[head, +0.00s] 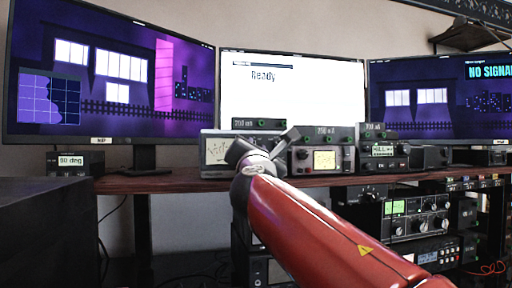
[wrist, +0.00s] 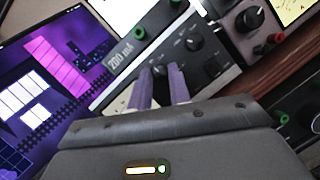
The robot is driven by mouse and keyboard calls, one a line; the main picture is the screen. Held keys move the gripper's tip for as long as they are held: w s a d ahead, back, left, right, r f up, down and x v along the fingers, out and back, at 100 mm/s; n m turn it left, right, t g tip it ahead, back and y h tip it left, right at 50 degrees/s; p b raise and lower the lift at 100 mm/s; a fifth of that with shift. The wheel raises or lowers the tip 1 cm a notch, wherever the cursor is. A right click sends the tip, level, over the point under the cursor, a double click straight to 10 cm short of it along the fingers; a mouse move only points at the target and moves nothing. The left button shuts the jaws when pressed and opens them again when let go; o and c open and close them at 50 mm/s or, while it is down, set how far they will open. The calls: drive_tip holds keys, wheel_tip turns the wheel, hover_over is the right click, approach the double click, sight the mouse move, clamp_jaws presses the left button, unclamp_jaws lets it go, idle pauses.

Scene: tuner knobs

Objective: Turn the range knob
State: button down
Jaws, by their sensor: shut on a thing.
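In the wrist view my gripper (wrist: 161,74) reaches onto the front panel of a grey meter unit (wrist: 222,50). Its two purple fingers are close together, one on each side of a small dark knob (wrist: 160,70), and they are shut on it. The fingers cover part of the knob, and no label on it can be read. In the head view the same meter unit (head: 216,148) stands on the desk, partly hidden by my red arm; the fingertips are hidden there. A box reading 200 mA (wrist: 122,52) sits against the unit.
Another dark knob (wrist: 192,44) sits close to the fingers on the same panel. A neighbouring meter (head: 325,158) with a large knob stands to the right. Three monitors stand behind, the middle one (head: 290,85) reading Ready. A rack of instruments (head: 415,215) is below the desk.

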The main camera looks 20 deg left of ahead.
drive_tip(key=shift+m+h, duration=0.4)
drive_tip(key=shift+m, duration=0.1)
drive_tip(key=c, duration=1.3)
unclamp_jaws()
drive_tip(key=b+v, duration=0.3)
drive_tip(key=v, duration=0.4)
drive_tip(key=shift+s+d+f, duration=0.15)
drive_tip(key=shift+s, duration=0.2)
